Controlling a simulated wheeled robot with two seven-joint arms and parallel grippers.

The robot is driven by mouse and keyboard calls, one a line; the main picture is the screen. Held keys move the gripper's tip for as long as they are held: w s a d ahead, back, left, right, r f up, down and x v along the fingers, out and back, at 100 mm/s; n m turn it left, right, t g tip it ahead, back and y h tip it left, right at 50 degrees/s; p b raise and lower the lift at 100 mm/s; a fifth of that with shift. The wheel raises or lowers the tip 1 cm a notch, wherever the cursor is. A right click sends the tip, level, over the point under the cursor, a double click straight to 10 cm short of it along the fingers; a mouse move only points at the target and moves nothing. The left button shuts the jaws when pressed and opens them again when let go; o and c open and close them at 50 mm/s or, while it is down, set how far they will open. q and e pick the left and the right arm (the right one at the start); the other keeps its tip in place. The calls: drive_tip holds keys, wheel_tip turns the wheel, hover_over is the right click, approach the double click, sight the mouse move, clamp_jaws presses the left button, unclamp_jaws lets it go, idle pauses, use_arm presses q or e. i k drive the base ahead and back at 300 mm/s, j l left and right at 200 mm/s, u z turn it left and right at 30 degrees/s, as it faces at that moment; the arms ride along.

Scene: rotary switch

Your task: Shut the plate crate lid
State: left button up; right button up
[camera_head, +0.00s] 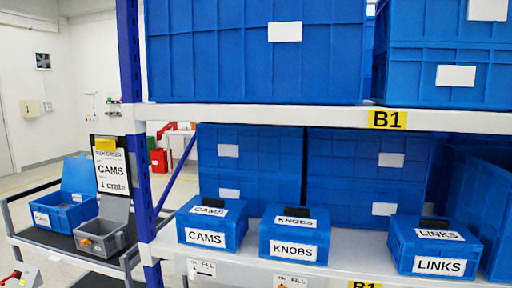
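A blue crate (62,212) stands on the dark top of a cart (15,240) at the left. Its blue lid (78,174) stands up, open, at its back. The label on its front is too small to read surely, so I cannot tell if it is the plate crate. A smaller grey crate (100,240) stands beside it to the right, with its grey lid (115,209) raised. Neither of my grippers shows in this view.
A blue rack post (135,130) stands between the cart and the shelf. Lidded blue boxes labelled CAMS (206,238), KNOBS (293,249) and LINKS (438,266) stand on the lower shelf. A CAMS order sheet (112,174) stands behind the grey crate. Large blue bins (250,60) fill the upper shelf.

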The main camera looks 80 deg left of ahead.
sight(78, 175)
drive_tip(key=k+j+u, duration=0.1)
drive_tip(key=u, duration=0.3)
drive_tip(key=k+j+u, duration=0.1)
drive_tip(key=u, duration=0.35)
drive_tip(key=j+u, duration=0.25)
drive_tip(key=u, duration=0.15)
drive_tip(key=j+u, duration=0.2)
drive_tip(key=u, duration=0.25)
drive_tip(key=j+u, duration=0.25)
drive_tip(key=u, duration=0.15)
drive_tip(key=j+u, duration=0.2)
drive_tip(key=u, duration=0.2)
